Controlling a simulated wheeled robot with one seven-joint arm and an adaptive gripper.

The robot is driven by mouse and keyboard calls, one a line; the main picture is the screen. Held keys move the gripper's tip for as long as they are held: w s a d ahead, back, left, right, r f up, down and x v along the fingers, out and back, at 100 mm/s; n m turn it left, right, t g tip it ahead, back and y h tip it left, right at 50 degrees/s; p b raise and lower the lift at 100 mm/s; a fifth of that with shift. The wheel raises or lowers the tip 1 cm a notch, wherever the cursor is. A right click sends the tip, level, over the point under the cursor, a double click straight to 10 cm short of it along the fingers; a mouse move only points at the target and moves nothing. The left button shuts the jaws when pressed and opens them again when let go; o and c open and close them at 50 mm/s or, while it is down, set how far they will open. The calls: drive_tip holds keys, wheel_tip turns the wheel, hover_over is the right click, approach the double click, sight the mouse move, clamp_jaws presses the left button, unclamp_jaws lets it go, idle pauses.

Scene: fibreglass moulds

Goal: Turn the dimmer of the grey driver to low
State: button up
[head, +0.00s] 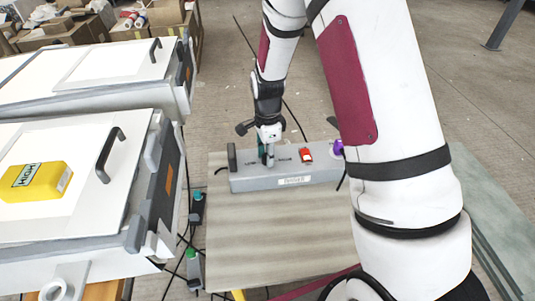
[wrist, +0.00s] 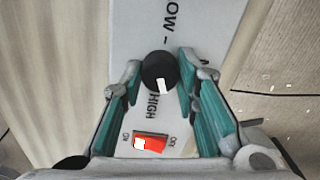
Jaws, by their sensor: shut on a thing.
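The grey driver (head: 285,181) is a long box on a wooden board, with a white label on its front. In the wrist view its top (wrist: 205,25) carries the words LOW above and HIGH below a round black dimmer knob (wrist: 158,68). The white mark on the knob points down, toward the HIGH side. My gripper (wrist: 160,64) has its teal-padded fingers on both sides of the knob, shut on it. In the head view my gripper (head: 268,153) reaches down onto the driver, and the knob is hidden.
A red rocker switch (wrist: 150,142), between ON and OFF, sits near the knob. A purple part (head: 337,147) is at the driver's right end. A yellow block (head: 35,182) reading HIGH lies on a white panel at left. The board (head: 280,240) before the driver is clear.

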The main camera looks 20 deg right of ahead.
drive_tip(key=n, duration=0.4)
drive_tip(key=shift+n, duration=0.3)
drive_tip(key=n, duration=0.3)
drive_tip(key=shift+n, duration=0.4)
drive_tip(key=n, duration=1.1)
drive_tip(key=shift+n, duration=0.3)
drive_tip(key=n+p, duration=0.1)
drive_tip(key=n, duration=0.2)
drive_tip(key=shift+n, duration=0.3)
clamp_jaws()
drive_tip(key=n, duration=0.4)
drive_tip(key=shift+n+p, duration=0.3)
drive_tip(key=shift+p, duration=0.05)
drive_tip(key=shift+n+p, duration=0.3)
drive_tip(key=shift+n, duration=1.3)
unclamp_jaws()
